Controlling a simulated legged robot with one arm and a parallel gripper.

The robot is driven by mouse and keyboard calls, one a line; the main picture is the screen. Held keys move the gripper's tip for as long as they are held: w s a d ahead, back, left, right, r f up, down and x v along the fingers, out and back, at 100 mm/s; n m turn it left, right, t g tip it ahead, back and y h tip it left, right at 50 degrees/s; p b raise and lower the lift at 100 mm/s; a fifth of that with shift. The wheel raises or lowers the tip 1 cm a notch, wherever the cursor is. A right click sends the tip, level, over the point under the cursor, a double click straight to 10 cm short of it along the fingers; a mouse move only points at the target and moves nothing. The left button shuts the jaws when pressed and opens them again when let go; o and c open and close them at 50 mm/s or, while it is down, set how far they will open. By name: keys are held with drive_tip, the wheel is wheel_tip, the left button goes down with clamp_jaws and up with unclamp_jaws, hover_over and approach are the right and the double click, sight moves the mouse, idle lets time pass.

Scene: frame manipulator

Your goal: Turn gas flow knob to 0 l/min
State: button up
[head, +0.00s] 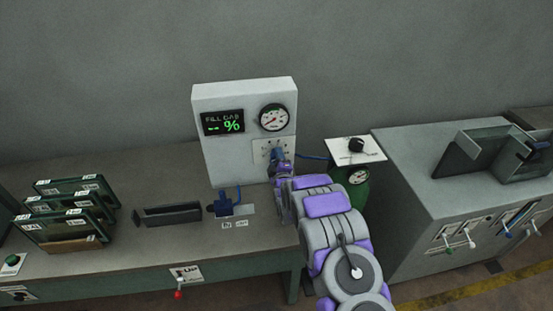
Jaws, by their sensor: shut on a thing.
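A white box (243,92) stands at the back of the bench. Its front has a green-lit display (222,122) reading "FILL GAS -- %", a round dial gauge (273,117) and a small marked plate (259,152). My gripper (277,157) is at this plate, shut on a knob there. The knob is mostly hidden by the gripper and too small to read its setting. A black knob (356,144) sits on a white plate above a green gas cylinder (355,190) to the right, apart from my gripper.
Several green-framed panels (68,212) stand at the bench's left. A dark holder (168,215) and a blue fitting (222,206) sit mid-bench. A blue hose (313,157) runs toward the cylinder. A grey cabinet (450,185) with small levers stands right.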

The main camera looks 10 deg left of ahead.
drive_tip(key=shift+s+f, duration=0.1)
drive_tip(key=shift+f, duration=0.25)
drive_tip(key=o, duration=0.8)
drive_tip(key=shift+o, duration=1)
drive_tip(key=shift+r, duration=0.15)
drive_tip(key=v, duration=1.7)
